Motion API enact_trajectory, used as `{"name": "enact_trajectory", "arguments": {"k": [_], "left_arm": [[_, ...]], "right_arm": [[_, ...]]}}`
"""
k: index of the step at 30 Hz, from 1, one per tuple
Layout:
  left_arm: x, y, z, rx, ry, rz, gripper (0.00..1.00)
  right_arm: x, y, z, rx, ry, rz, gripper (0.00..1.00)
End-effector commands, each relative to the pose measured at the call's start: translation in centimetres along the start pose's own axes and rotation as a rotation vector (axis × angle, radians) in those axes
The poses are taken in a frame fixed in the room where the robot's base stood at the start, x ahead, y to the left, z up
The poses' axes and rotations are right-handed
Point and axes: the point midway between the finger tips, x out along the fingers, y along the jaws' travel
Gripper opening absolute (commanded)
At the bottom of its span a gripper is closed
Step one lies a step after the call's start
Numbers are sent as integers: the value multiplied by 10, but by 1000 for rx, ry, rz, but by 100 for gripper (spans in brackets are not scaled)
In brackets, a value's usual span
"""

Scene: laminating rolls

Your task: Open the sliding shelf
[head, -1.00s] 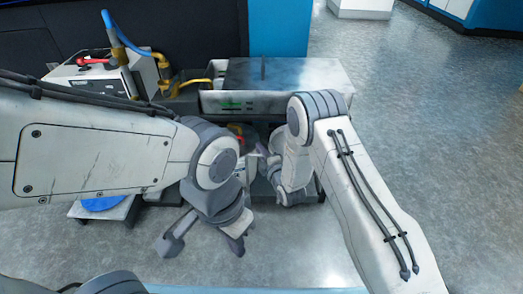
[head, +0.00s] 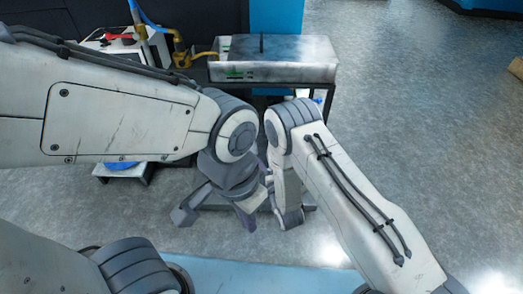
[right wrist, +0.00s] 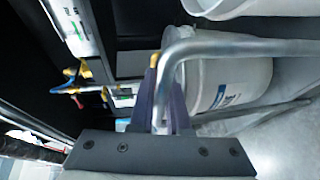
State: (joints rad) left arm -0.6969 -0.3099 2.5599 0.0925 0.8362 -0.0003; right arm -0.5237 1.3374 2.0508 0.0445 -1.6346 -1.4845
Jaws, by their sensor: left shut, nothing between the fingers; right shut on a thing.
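A bent metal bar handle (right wrist: 240,46) runs across the right wrist view. My right gripper (right wrist: 160,95) is shut on this handle near its bend. In the head view the right gripper's fingers and the handle are hidden behind my arms. The sliding shelf itself is mostly hidden there too.
A grey-topped machine (head: 275,48) stands on a dark frame at the back. A white box with a red lever (head: 118,40) and a blue hose stands to its left. Another white container (right wrist: 250,8) shows at the right wrist view's top.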

Motion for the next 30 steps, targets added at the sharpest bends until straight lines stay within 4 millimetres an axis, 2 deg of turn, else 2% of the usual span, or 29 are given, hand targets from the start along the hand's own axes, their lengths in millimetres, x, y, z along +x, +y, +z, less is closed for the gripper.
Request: {"name": "enact_trajectory", "arguments": {"k": [3,9,24,25,27,30], "left_arm": [[-9,1,0,0,0,0,0],[-14,1,-1,0,0,0,0],[-14,1,-1,0,0,0,0],[-14,1,-1,0,0,0,0],[-14,1,-1,0,0,0,0],[-14,1,-1,0,0,0,0]], "right_arm": [[-15,-2,-7,0,4,-5,0],[-29,-6,-13,0,3,-2,0],[-33,-8,-14,0,1,0,0],[-33,-8,-14,0,1,0,22],[-32,-8,-14,0,1,0,45],[-32,-8,-14,0,1,0,45]]}}
